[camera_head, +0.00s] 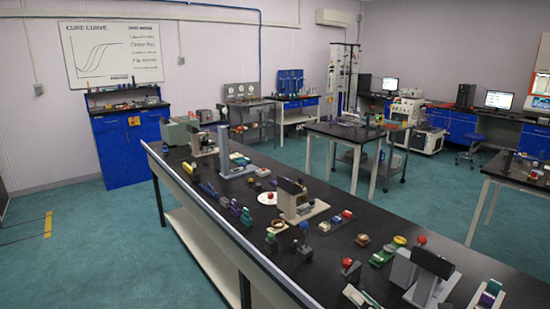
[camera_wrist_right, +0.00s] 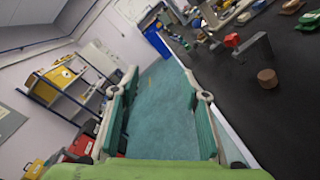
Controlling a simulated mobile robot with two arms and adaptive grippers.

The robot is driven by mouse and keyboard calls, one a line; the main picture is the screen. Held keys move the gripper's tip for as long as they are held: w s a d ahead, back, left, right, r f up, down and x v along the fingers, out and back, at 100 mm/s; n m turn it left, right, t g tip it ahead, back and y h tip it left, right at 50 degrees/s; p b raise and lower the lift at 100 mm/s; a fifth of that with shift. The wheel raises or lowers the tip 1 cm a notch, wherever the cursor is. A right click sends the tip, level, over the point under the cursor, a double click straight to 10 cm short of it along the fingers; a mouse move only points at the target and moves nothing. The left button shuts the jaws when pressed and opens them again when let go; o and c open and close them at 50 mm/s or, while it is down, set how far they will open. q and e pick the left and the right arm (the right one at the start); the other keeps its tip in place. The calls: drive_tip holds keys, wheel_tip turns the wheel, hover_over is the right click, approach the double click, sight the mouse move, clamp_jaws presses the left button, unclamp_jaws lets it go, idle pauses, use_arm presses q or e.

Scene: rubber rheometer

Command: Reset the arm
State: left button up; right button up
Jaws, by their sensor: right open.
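My right gripper (camera_wrist_right: 160,76) shows in the right wrist view. Its two green-padded fingers are spread wide apart with nothing between them. The teal floor (camera_wrist_right: 158,110) shows through the gap. The right finger overlaps the edge of the dark bench in the picture; I cannot tell how near it is. In the head view I cannot make out either gripper clearly. My left gripper is not in view.
A long black-topped bench (camera_head: 222,195) carries several small instruments and parts. A blue cabinet (camera_head: 128,148) stands by the wall under a whiteboard (camera_head: 112,52). In the wrist view, shelves (camera_wrist_right: 62,82) stand at left. Open floor (camera_head: 85,225) lies left of the bench.

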drive_tip(key=s+d+f+m+g+h, duration=0.1)
drive_tip(key=s+d+f+m+h, duration=0.4)
drive_tip(key=m, duration=0.6)
drive_tip(key=s+d+f+m+g+h, duration=0.1)
drive_tip(key=s+d+f+m+h, duration=0.25)
drive_tip(key=m+h, duration=0.6)
drive_tip(key=s+a+f+m+g+y, duration=0.35)
drive_tip(key=s+f+m+g, duration=0.2)
drive_tip(key=s, duration=0.55)
drive_tip(key=s+a+f+m+g+y, duration=0.2)
drive_tip(key=s+a+f+m+g, duration=0.3)
drive_tip(key=s, duration=0.5)
wheel_tip(320, 180, down, 29)
drive_tip(key=s+d, duration=0.1)
drive_tip(key=s, duration=0.1)
drive_tip(key=s+d+f+g+b, duration=0.1)
drive_tip(key=s+d+f+g, duration=0.1)
drive_tip(key=s+f, duration=1.4)
drive_tip(key=shift+s+d, duration=0.25)
drive_tip(key=shift+d, duration=0.35)
